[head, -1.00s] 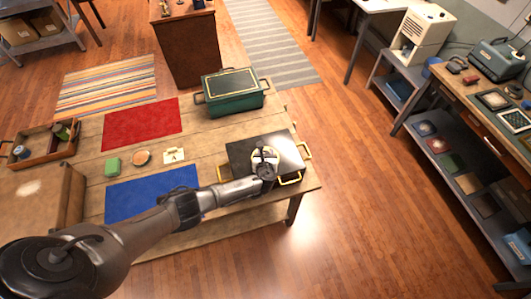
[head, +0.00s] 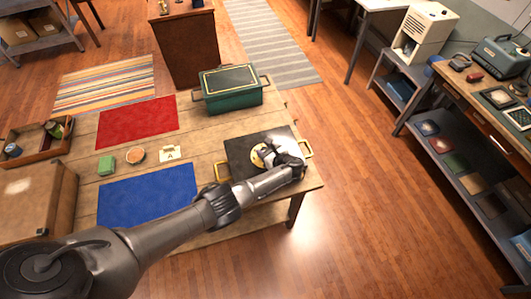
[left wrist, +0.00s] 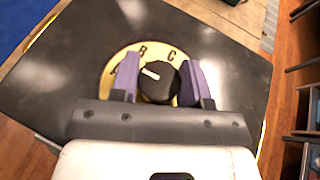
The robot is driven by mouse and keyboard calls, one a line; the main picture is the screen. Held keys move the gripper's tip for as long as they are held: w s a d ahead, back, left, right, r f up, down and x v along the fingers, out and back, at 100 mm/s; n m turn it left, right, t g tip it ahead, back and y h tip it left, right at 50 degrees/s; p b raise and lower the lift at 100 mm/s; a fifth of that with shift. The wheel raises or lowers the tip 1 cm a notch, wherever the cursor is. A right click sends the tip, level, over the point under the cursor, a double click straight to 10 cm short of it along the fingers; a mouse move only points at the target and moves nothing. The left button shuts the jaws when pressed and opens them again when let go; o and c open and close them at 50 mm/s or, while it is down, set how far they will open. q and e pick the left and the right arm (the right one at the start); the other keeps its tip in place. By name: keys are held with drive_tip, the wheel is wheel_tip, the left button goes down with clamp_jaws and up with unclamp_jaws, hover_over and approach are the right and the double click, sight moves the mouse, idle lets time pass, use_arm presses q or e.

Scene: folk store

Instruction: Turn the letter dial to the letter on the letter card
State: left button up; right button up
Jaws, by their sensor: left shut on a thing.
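The letter card (head: 172,154) stands on the table and reads "A". The letter dial has a yellow disc (head: 258,157) on a black panel (head: 240,148) near the table's right end. In the left wrist view the disc (left wrist: 108,82) shows A, B and C around a black knob (left wrist: 158,88). The knob's white mark points left and slightly up, between A and B and closer to A. My left gripper (head: 275,154) is at the dial; its purple fingers (left wrist: 157,80) are shut on the knob from both sides. My right gripper is not in view.
A green box (head: 235,98) stands behind the panel. A red mat (head: 137,122), a blue mat (head: 150,195), a green block (head: 106,165) and a round thing (head: 136,155) lie left. A wooden tray (head: 35,152) and a brown box (head: 35,200) are at the far left.

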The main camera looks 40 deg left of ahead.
use_arm(q)
drive_tip(key=shift+n+g, duration=0.3)
drive_tip(key=o, duration=0.9)
drive_tip(key=shift+p+v, duration=1)
drive_tip(key=shift+v, duration=5.9)
